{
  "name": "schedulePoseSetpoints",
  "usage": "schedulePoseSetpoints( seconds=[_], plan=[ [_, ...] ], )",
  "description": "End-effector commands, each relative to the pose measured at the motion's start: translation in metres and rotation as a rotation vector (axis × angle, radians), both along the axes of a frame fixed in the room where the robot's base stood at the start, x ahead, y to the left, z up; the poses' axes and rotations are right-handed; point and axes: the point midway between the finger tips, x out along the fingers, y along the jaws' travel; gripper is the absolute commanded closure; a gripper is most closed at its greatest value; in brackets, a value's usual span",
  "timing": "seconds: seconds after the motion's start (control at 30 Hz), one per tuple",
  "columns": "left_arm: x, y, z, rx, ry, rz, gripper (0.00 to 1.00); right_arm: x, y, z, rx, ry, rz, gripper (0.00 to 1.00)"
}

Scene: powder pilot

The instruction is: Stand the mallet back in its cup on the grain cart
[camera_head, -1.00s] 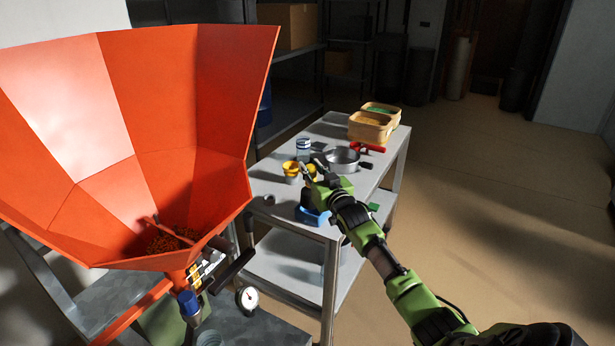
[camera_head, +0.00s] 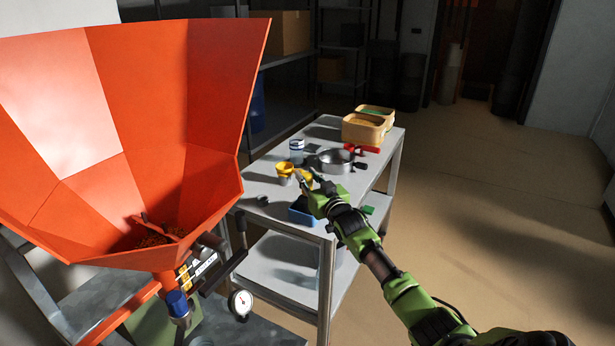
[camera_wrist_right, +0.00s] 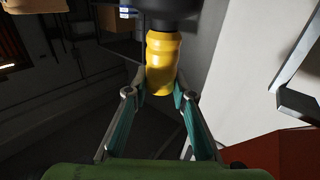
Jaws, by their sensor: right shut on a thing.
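My right gripper (camera_head: 307,180) is over the near part of the grey cart (camera_head: 262,187). In the right wrist view its fingers (camera_wrist_right: 160,92) are closed on the yellow handle of the mallet (camera_wrist_right: 162,65), with a dark head at the top of the picture. In the head view only a little yellow of the mallet shows at the fingertips. A small cup with a yellow top (camera_head: 285,169) stands on the cart just left of the gripper. A blue holder (camera_head: 299,212) sits below the gripper, partly hidden. I cannot tell which is the mallet's cup. My left gripper is not in view.
A large orange hopper (camera_head: 140,95) stands left of the cart, with a gauge (camera_head: 241,303) below. A round metal pan (camera_head: 335,161), a jar (camera_head: 296,147), red-handled tool (camera_head: 366,149) and wooden trays (camera_head: 362,131) are on the cart. Open floor lies to the right.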

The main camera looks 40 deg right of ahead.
Motion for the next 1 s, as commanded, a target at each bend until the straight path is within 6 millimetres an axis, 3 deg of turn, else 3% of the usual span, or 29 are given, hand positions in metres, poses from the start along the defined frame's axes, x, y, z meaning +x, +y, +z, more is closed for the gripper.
schedulePoseSetpoints(
  seconds=[1.0],
  plan=[
    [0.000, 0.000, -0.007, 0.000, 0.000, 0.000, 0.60, 0.000, 0.000, -0.009, -0.001, -0.005, 0.000, 1.00]
  ],
)
